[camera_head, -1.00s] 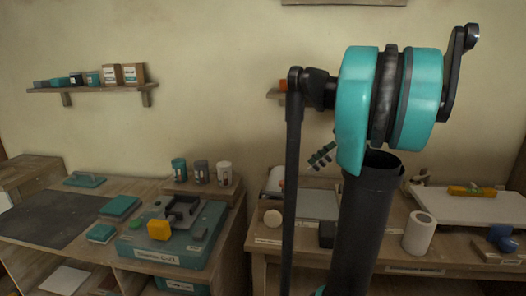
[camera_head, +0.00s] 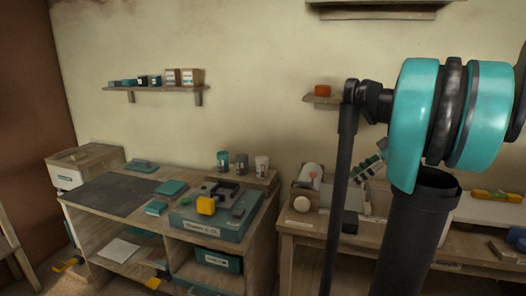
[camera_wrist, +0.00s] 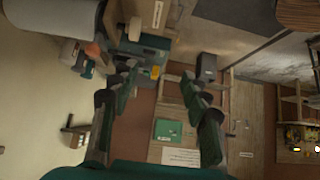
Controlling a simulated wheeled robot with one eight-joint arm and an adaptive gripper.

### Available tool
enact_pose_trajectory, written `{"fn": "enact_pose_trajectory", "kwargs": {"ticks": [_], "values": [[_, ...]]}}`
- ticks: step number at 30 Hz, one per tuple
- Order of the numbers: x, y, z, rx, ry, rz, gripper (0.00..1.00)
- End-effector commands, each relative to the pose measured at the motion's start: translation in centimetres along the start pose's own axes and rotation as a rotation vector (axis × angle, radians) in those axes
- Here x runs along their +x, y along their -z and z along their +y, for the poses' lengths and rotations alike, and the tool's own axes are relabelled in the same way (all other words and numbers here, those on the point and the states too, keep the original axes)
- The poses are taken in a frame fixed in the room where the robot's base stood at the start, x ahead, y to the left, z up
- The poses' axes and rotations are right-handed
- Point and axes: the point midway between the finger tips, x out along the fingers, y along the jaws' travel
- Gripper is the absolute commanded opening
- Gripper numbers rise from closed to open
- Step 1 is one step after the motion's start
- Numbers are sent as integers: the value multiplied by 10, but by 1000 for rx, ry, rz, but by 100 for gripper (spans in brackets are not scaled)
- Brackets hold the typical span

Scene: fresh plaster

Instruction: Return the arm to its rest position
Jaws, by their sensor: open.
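My arm (camera_head: 405,230) stands large on the right of the head view, with its teal and black joint (camera_head: 418,110) on top. My gripper (camera_wrist: 158,75) shows in the wrist view with two green and black fingers spread apart and nothing between them. In the head view only a small ridged green part, which looks like a finger, shows beside the arm; the rest is hidden behind it.
A second bench (camera_head: 300,238) stands behind my arm. A wall shelf (camera_head: 155,89) holds small boxes.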

Motion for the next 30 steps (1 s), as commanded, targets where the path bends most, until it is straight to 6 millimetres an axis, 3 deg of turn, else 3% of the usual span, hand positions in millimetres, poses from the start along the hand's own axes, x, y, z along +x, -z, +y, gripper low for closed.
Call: {"fn": "enact_pose_trajectory", "kwargs": {"ticks": [11, 17, 23, 30], "values": [[47, -13, -22, 174, -9, -103, 47], [84, -28, -43, 324, -43, -194, 47], [134, -53, -78, 530, -136, -313, 47], [196, -104, -141, 833, -402, -423, 47]]}}
